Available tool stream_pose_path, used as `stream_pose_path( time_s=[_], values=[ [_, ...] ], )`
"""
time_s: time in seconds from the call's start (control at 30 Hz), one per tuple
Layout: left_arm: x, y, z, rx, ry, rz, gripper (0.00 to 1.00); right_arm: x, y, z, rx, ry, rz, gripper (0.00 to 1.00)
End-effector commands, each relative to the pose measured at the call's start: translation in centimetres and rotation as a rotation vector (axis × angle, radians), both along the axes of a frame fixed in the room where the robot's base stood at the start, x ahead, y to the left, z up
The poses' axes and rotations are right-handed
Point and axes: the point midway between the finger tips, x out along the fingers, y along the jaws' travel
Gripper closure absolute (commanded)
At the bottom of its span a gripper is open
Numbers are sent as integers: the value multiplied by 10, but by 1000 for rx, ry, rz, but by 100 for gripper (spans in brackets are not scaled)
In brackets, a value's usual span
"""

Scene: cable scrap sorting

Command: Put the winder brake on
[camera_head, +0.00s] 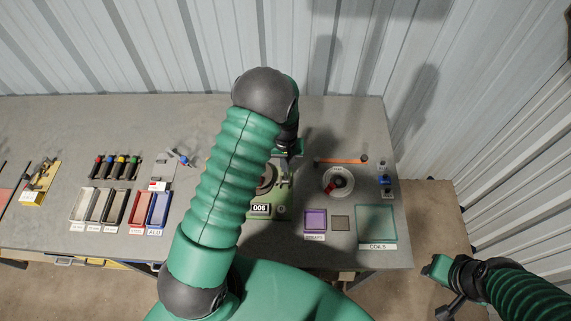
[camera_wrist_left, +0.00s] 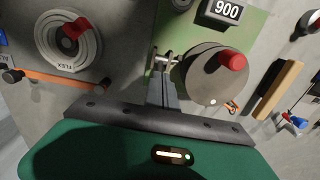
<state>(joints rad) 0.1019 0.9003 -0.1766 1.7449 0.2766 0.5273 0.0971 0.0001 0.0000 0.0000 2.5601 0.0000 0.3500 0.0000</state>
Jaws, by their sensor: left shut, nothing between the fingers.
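The winder is a green base (camera_head: 258,216) with a counter (camera_head: 261,209) reading 006. Its grey disc with a red knob (camera_wrist_left: 232,61) shows in the wrist view, and the counter there (camera_wrist_left: 225,10) is upside down. A small silver lever-like part (camera_wrist_left: 164,57) stands beside the disc; I cannot be sure it is the brake. My left gripper (camera_head: 287,172) is over the winder. In the wrist view its shut, empty fingers (camera_wrist_left: 163,88) point at the silver part; I cannot tell if they touch. My right gripper (camera_head: 440,275) is off the bench, lower right.
A round dial with a red knob (camera_wrist_left: 75,32) and an orange bar (camera_head: 342,161) lie right of the winder. A purple tray (camera_head: 315,232) and a COILS tray (camera_head: 376,242) are at the front right. Several small bins (camera_head: 114,208) stand left. My arm hides part of the bench.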

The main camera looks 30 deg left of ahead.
Motion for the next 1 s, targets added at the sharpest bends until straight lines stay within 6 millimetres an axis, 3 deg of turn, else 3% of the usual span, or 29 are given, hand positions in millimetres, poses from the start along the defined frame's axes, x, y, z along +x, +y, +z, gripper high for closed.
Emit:
stream_pose_path(
  time_s=[0.37, 0.77, 1.0],
  values=[
    [-7, -6, 6, 3, -12, -1, 100, 0, 0, 7, 0, 0, 0, 64],
    [-8, -6, 61, 2, -9, -1, 100, 0, 0, 50, 0, 0, 0, 64],
    [-8, -6, 61, 2, -7, -1, 100, 0, 0, 49, 0, 0, 0, 64]
  ],
)
